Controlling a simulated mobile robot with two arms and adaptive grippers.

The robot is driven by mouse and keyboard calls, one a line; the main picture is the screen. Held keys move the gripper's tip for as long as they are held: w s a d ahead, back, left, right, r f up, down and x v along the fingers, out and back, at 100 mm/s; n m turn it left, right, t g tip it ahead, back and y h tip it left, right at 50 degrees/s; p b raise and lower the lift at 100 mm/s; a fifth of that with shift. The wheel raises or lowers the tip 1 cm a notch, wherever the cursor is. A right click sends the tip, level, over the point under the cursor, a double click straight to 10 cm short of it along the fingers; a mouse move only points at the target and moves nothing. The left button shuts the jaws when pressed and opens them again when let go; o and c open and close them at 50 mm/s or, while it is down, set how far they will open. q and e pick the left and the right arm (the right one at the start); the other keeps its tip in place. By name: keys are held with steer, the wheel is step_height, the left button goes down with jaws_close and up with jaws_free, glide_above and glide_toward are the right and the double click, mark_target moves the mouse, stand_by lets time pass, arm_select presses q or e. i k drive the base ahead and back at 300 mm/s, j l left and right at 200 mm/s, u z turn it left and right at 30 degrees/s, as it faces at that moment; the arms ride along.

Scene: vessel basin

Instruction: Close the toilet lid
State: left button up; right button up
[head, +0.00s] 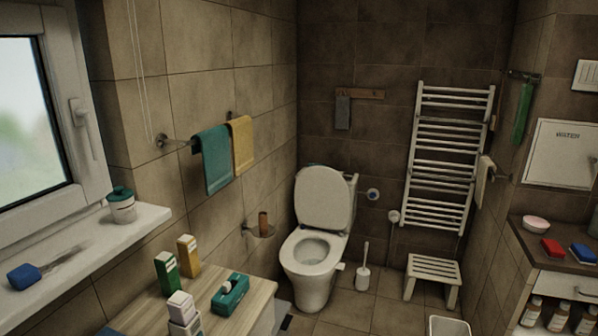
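The white toilet (310,270) stands in the far corner against the back wall. Its lid (323,198) is raised upright and leans back against the tank area. The seat ring (309,253) is down on the bowl, and the bowl opening shows inside it. Neither of my grippers shows in the head view.
A wooden-topped cabinet (255,291) with boxes and bottles stands at the front left. A toilet brush (363,275) and a white stool (433,271) stand right of the toilet. A white bin (449,326) is at the bottom. Floor (345,313) before the toilet is clear.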

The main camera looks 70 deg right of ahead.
mark_target(323, 197)
steer(key=z, duration=2.45)
steer(key=i+l, duration=0.75)
steer(key=i+l+z, duration=0.1)
steer(key=i, duration=0.8)
steer(key=i+l+z, duration=0.1)
steer(key=i, duration=0.8)
